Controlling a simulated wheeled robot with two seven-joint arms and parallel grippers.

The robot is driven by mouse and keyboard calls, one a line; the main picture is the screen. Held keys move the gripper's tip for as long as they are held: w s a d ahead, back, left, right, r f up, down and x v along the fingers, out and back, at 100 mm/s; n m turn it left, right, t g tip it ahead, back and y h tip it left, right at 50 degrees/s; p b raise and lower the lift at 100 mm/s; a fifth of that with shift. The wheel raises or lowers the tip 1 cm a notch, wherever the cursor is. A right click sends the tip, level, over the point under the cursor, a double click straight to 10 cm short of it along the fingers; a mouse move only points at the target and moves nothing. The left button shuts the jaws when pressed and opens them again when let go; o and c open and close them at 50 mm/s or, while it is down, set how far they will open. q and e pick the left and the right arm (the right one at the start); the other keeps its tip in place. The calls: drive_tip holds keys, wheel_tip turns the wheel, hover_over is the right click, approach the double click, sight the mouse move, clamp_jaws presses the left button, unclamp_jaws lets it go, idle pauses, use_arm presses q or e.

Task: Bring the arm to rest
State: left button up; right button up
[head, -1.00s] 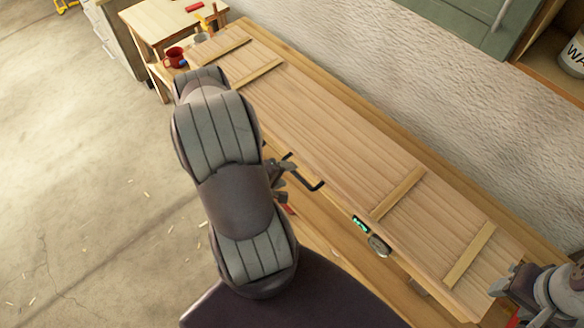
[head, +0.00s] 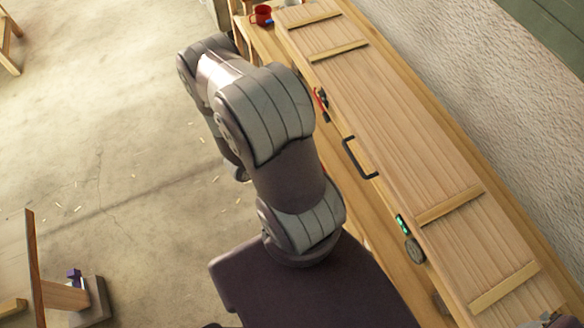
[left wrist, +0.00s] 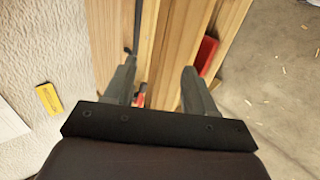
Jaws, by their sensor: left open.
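My left arm (head: 285,170) rises from the bottom middle of the head view, and its gripper is hidden behind the arm's own links there. In the left wrist view my left gripper (left wrist: 158,82) has its two fingers spread apart with nothing between them. They point toward wooden boards beyond. A long plank panel (head: 400,130) with crosswise laths lies on the bench. A black bar handle (head: 347,158) is on its near edge, clear of my arm. Only a dark sliver of my right gripper (head: 566,321) shows in the bottom right corner, too little to judge its jaws.
A red mug (head: 262,15) stands at the far end. A green-lit device (head: 402,224) and a round grey disc (head: 415,250) sit by the panel's near edge. A wooden stand (head: 60,296) is at lower left. The concrete floor (head: 110,130) left of my arm is mostly open.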

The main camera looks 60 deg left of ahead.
use_arm(q)
drive_tip(key=s, duration=0.4)
drive_tip(key=shift+a+r, duration=0.15)
drive_tip(key=shift+r, duration=0.15)
